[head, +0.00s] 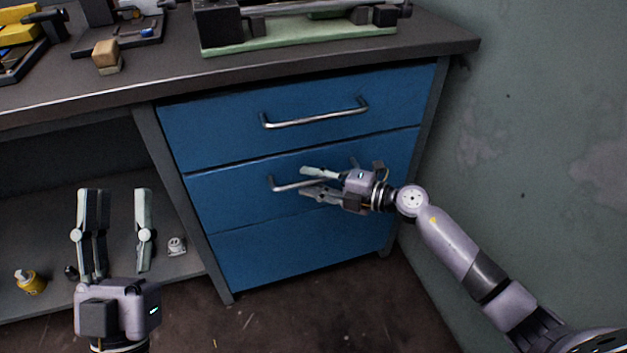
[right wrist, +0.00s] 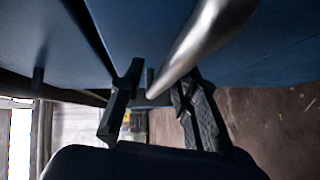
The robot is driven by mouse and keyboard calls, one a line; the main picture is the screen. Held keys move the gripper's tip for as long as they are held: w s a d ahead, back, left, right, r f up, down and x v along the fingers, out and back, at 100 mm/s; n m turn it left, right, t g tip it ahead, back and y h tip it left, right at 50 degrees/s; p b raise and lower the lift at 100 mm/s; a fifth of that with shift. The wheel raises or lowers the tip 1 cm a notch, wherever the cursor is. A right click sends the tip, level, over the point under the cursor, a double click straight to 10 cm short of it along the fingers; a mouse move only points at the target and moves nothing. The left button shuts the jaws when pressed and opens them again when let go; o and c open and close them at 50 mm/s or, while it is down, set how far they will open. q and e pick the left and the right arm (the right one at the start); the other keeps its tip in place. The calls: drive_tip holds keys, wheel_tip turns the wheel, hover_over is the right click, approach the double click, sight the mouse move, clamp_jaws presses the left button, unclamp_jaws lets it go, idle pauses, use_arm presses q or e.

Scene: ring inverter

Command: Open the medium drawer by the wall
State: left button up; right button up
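The blue drawer unit under the bench by the wall has three drawers. The middle drawer (head: 232,207) looks flush with the top drawer (head: 215,128) and the bottom drawer (head: 300,250). Its metal bar handle (head: 284,187) is partly hidden by my right gripper (head: 304,182). That gripper is open, one finger above the bar and one below. In the right wrist view the handle (right wrist: 207,38) runs down between the two fingers (right wrist: 157,98); I cannot tell whether they touch it. My left gripper (head: 118,194) is open and empty, left of the drawers.
The green-grey wall (head: 550,130) stands close to the right of the drawers and my right arm. The bench top (head: 150,75) carries a machine on a green base (head: 300,36) and a wooden block (head: 107,56).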

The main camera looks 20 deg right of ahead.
clamp_jaws()
idle(0.6)
